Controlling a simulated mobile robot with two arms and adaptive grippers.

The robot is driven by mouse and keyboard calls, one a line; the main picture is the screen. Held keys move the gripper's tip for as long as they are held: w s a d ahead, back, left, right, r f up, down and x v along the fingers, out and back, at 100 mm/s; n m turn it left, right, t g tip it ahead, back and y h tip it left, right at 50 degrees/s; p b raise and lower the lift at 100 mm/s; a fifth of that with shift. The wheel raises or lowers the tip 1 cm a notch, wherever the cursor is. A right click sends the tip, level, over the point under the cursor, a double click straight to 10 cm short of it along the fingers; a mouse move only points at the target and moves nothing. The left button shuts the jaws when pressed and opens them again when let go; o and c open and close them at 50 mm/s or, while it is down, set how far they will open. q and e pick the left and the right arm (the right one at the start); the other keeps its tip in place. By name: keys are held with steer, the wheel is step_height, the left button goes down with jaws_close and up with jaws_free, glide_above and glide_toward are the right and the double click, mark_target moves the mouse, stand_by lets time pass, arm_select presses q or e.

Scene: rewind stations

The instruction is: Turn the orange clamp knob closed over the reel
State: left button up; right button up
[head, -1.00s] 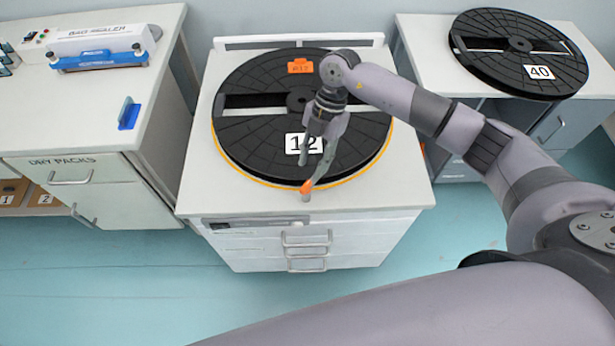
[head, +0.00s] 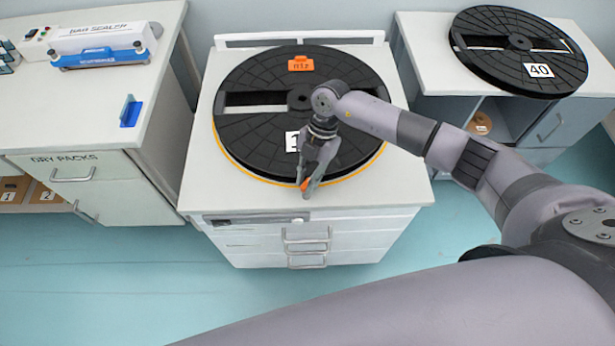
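The orange clamp knob (head: 304,184) sits at the front edge of the black reel (head: 252,140), on the middle white cabinet top. My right gripper (head: 306,186) points down over it, with the orange showing between its two fingers. The fingers hide most of the knob, and I cannot tell whether they press on it. The reel lies flat, with a yellow-orange rim showing along its front. Its white number label (head: 292,142) is partly hidden by the gripper, and an orange tag (head: 301,64) is at its back. My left gripper is not in view.
The middle cabinet (head: 205,180) has bare top at its front corners. A second black reel (head: 500,55) labelled 40 lies on the right cabinet. The left counter holds a bag sealer (head: 100,45) and a small blue holder (head: 130,111). Floor gaps separate the cabinets.

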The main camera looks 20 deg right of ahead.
jaws_close()
stand_by(0.4)
